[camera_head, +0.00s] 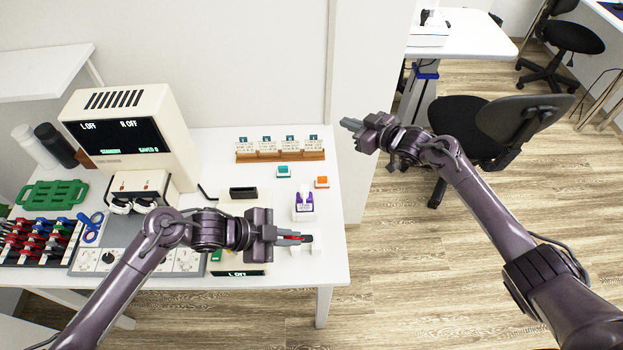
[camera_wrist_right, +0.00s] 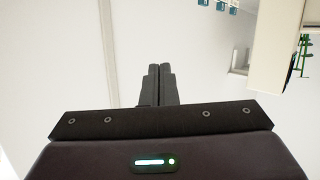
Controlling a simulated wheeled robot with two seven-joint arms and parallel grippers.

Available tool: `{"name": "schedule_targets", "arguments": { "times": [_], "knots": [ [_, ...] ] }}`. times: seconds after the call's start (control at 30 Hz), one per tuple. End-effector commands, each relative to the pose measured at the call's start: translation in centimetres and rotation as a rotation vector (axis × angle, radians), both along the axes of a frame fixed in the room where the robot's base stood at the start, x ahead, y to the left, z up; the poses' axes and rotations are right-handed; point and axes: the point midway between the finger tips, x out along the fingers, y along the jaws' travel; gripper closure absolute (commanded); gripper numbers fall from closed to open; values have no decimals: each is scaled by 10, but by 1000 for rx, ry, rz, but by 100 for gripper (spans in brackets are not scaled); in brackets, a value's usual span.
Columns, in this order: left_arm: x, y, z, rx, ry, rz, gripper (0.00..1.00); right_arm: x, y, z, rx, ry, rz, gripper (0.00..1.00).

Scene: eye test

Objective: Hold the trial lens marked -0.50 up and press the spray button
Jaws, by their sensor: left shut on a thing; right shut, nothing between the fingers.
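My left gripper (camera_head: 308,238) is shut on a small red-rimmed thing (camera_head: 292,237), perhaps a trial lens, above the table's front right part. Its marking cannot be read, and the fingers hide most of it. A white-and-purple dispenser (camera_head: 304,206) stands just behind the left gripper. A teal button block (camera_head: 284,171) and an orange button block (camera_head: 321,182) sit farther back; I cannot tell which is the spray button. My right gripper (camera_head: 345,124) is shut and empty, above and right of the table's back right edge. Its closed fingers (camera_wrist_right: 160,85) also show in the right wrist view.
A rack of red and dark lenses (camera_head: 38,240) and a grey console (camera_head: 185,262) lie at the left. A beige monitor (camera_head: 170,112) stands behind. A wooden card rack (camera_head: 280,156) lies at the back. The table (camera_head: 228,139) ends near my right gripper; chairs stand beyond.

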Motion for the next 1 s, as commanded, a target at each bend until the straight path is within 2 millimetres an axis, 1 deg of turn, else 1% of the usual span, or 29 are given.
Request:
{"name": "schedule_targets", "arguments": {
  "times": [0.03, 0.07, 0.1, 0.17, 0.2, 0.27, 0.33, 0.4, 0.5, 0.6, 0.7, 0.8, 1.0],
  "knots": [
    [0, 0, 0, 0, 0, 0, 100, 3, 13, 30, -11, -38, 65, 100],
    [0, 0, 0, 0, 0, 0, 100, 2, 22, 43, -19, -51, 107, 100],
    [0, 0, 0, 0, 0, 0, 100, -3, 35, 61, -35, -66, 172, 100],
    [0, 0, 0, 0, 0, 0, 100, -15, 54, 81, -70, -74, 275, 100],
    [0, 0, 0, 0, 0, 0, 100, -25, 64, 88, -98, -70, 341, 100],
    [0, 0, 0, 0, 0, 0, 100, -41, 74, 95, -143, -53, 432, 100],
    [0, 0, 0, 0, 0, 0, 100, -62, 80, 96, -201, -18, 524, 100],
    [0, 0, 0, 0, 0, 0, 100, -81, 78, 94, -258, 28, 599, 100],
    [0, 0, 0, 0, 0, 0, 100, -106, 68, 88, -330, 105, 676, 100],
    [0, 0, 0, 0, 0, 0, 100, -125, 55, 82, -385, 175, 723, 100],
    [0, 0, 0, 0, 0, 0, 100, -138, 44, 77, -420, 230, 748, 100],
    [0, 0, 0, 0, 0, 0, 100, -145, 37, 74, -437, 261, 759, 100],
    [0, 0, 0, 0, 0, 0, 100, -148, 35, 73, -442, 273, 764, 100]
  ]
}}
